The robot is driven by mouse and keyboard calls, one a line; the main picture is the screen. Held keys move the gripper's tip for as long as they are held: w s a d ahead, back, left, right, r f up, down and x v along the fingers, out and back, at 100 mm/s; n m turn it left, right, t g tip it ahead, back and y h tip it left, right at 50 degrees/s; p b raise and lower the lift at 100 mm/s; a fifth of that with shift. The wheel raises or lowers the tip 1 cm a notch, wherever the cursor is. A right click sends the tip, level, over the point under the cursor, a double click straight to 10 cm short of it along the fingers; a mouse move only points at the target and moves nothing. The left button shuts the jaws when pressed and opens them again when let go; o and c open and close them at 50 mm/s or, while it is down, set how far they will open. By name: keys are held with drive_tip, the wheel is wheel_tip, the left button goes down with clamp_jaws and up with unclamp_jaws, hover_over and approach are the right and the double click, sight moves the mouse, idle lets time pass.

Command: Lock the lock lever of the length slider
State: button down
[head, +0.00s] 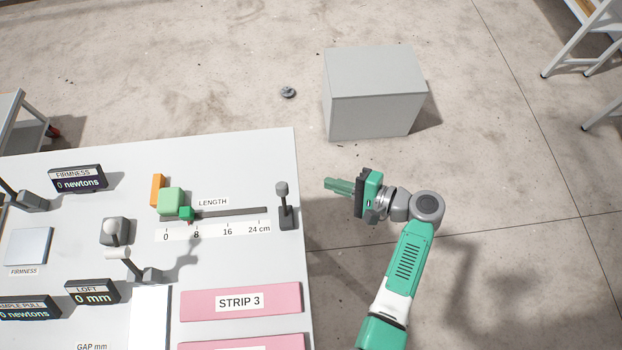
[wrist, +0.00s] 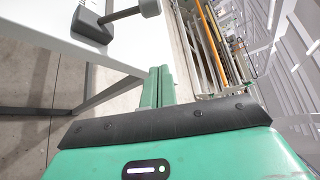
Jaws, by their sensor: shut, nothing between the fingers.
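The length slider has a dark rail (head: 240,213) above a scale marked 0 to 24 cm. Its small green pointer (head: 187,213) is a little short of the 8 mark, beside a larger light green block (head: 171,201). The lock lever (head: 283,203) stands at the rail's right end, near the table edge, a grey handle with a knob on a dark base. A lever with a grey knob (wrist: 150,8) also shows at the top of the wrist view. My gripper (head: 328,185) is shut and empty, right of the lever and beyond the table edge, apart from it. Its closed fingers (wrist: 158,88) show in the wrist view.
The white table (head: 270,160) ends just right of the lever. An orange block (head: 157,190) is beside the light green block. Other levers, displays and the pink STRIP 3 (head: 240,301) lie on the table. A grey box (head: 370,95) stands on the floor behind my gripper.

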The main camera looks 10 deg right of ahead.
sight(284, 200)
drive_tip(key=shift+a, duration=0.2)
drive_tip(key=a, duration=0.3)
drive_tip(key=w+a, duration=0.1)
drive_tip(key=a, duration=0.2)
drive_tip(key=w+a+f, duration=0.1)
drive_tip(key=a, duration=0.1)
drive_tip(key=shift+w+a+p, duration=0.25)
drive_tip(key=shift+a+p, duration=0.05)
drive_tip(key=shift+a, duration=0.1)
drive_tip(key=shift+s+a+r, duration=0.15)
drive_tip(key=shift+s+r, duration=0.05)
drive_tip(key=shift+s, duration=0.1)
drive_tip(key=shift+s+a, duration=0.1)
